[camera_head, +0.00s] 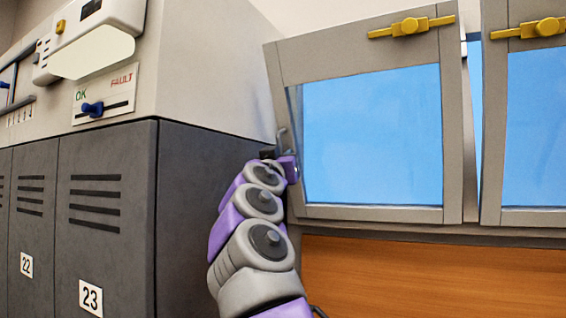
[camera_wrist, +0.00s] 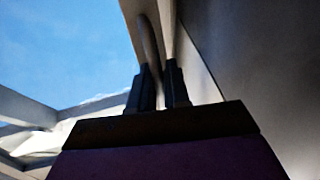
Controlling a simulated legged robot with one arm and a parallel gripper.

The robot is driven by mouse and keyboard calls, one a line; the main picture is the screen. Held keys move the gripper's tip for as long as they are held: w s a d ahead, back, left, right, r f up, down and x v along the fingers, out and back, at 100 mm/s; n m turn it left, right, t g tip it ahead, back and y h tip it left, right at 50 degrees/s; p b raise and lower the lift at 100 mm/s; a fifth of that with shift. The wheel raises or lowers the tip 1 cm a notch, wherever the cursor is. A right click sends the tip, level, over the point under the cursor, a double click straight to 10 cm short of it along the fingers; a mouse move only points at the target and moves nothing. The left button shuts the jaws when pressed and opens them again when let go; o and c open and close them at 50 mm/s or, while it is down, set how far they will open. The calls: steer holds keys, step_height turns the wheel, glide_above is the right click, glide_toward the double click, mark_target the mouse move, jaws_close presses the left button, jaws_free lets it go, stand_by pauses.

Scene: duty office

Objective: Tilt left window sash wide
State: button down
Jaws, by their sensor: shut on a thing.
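The left window sash (camera_head: 354,213) has a grey frame around a blue pane and stands tilted, with its upper left corner leaning out from the wall. A yellow latch (camera_head: 411,26) sits on its top rail. A grey handle (camera_head: 284,137) is on its left stile. My gripper (camera_head: 277,157) is at that handle, partly hidden by my own arm. In the wrist view, the two dark fingers of my gripper (camera_wrist: 158,82) are shut on the handle (camera_wrist: 150,45), one on each side of it. The sash's stile rises behind them.
Grey lockers (camera_head: 110,220) with a control unit (camera_head: 103,91) on top stand close to the left of the sash. The right window sash (camera_head: 493,130) is beside it, with its own yellow latch (camera_head: 540,28). A wooden panel (camera_head: 420,280) lies below the windows.

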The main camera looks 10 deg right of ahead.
steer(key=c, duration=1.5)
jaws_free()
steer(key=shift+a, duration=0.1)
steer(key=shift+o, duration=1)
steer(key=shift+a, duration=0.15)
steer(key=b+v, duration=0.6)
steer(key=v, duration=1.1)
steer(key=shift+f+b, duration=0.25)
steer(key=shift+b, duration=0.15)
steer(key=shift+s, duration=0.1)
